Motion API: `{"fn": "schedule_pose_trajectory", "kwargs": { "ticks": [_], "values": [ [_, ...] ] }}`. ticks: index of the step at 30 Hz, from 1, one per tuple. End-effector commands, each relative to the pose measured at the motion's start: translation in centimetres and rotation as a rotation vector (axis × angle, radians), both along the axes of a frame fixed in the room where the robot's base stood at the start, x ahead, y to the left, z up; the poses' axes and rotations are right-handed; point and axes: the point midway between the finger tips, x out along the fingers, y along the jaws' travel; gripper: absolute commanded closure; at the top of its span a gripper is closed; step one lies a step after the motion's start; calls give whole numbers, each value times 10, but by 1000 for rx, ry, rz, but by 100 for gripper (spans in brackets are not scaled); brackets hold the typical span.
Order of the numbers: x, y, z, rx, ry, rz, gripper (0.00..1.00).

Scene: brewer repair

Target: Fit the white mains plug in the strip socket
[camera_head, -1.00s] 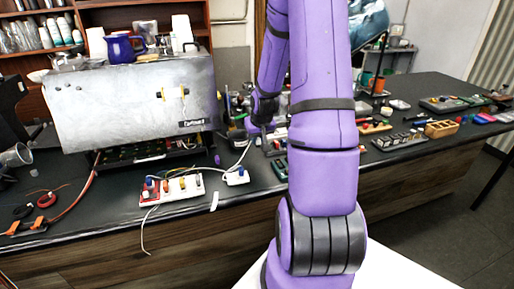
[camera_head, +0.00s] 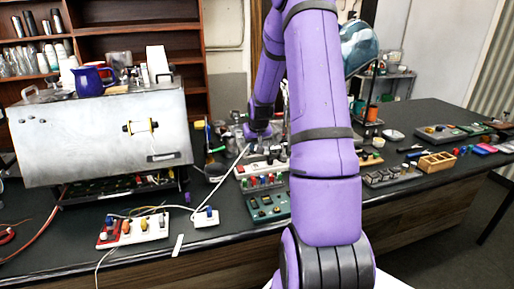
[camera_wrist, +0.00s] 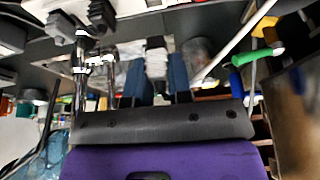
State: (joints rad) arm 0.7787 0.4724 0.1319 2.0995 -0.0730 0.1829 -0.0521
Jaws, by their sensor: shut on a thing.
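My gripper (camera_head: 257,134) is above the bench, partly hidden by my own arm. In the wrist view its two blue fingers (camera_wrist: 156,78) are shut on a white piece with a dark end, which I take to be the white mains plug (camera_wrist: 156,62). A pale cable (camera_head: 233,163) runs from a small white box with a blue part (camera_head: 206,218) up to my gripper. A long white strip (camera_head: 250,169) lies on the bench just below and beyond the gripper; I cannot tell whether it is the strip socket. The plug appears apart from it.
A green tray (camera_head: 268,207) lies near the front edge. A wooden box (camera_head: 437,161) and other trays crowd the right.

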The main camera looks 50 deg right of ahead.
Motion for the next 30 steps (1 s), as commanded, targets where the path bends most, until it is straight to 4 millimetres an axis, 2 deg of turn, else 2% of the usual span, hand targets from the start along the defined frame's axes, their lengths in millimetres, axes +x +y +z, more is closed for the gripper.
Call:
{"fn": "schedule_pose_trajectory", "kwargs": {
  "ticks": [5,23,30],
  "values": [
    [1,0,-7,1,2,0,100],
    [1,0,-57,1,2,0,100],
    [1,0,-57,0,0,0,100]
  ]
}}
